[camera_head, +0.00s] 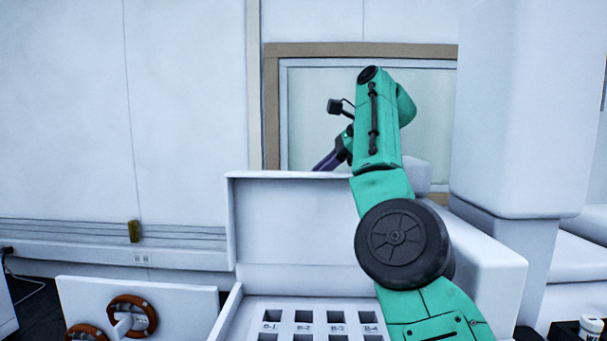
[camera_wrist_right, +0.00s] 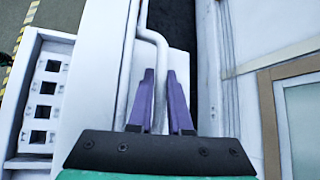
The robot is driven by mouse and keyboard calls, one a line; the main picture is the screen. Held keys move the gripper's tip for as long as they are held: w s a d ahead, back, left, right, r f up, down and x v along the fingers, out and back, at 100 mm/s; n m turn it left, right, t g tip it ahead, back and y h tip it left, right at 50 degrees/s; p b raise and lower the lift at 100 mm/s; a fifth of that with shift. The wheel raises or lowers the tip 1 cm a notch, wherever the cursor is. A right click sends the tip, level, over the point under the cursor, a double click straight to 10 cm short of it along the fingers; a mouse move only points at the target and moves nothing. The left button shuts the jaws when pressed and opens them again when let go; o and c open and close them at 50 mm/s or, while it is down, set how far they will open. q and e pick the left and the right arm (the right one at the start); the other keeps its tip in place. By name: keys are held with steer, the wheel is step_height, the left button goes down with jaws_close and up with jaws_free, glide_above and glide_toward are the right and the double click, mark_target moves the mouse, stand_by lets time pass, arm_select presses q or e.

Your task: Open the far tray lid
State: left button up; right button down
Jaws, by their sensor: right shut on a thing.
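The far tray (camera_head: 228,308) is a white box with labelled square slots at the bottom of the head view; its slots also show at the left of the right wrist view (camera_wrist_right: 27,100). Its white lid (camera_head: 295,215) stands about upright behind the slots. My right gripper (camera_head: 322,165) is at the lid's top edge, with its fingertips partly hidden behind it. In the right wrist view its two purple fingers (camera_wrist_right: 160,75) are shut on a white bar-like edge (camera_wrist_right: 158,90), which appears to belong to the lid. My left gripper is not in view.
A tall white instrument stack (camera_head: 515,110) stands at the right. A framed window (camera_head: 430,115) is in the wall behind my arm. A white panel with orange rings (camera_head: 200,305) stands at the lower left. A small white jar (camera_head: 590,328) is at the bottom right.

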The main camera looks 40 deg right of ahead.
stand_by(0.4)
steer(key=c, duration=1.1)
jaws_free()
steer(key=p+v, duration=0.2)
steer(key=v, duration=0.5)
steer(key=shift+r+p, duration=0.2)
steer(key=shift+p, duration=0.1)
steer(key=shift+s+d, duration=0.15)
steer(key=shift+s, duration=0.2)
steer(key=shift+w, duration=0.3)
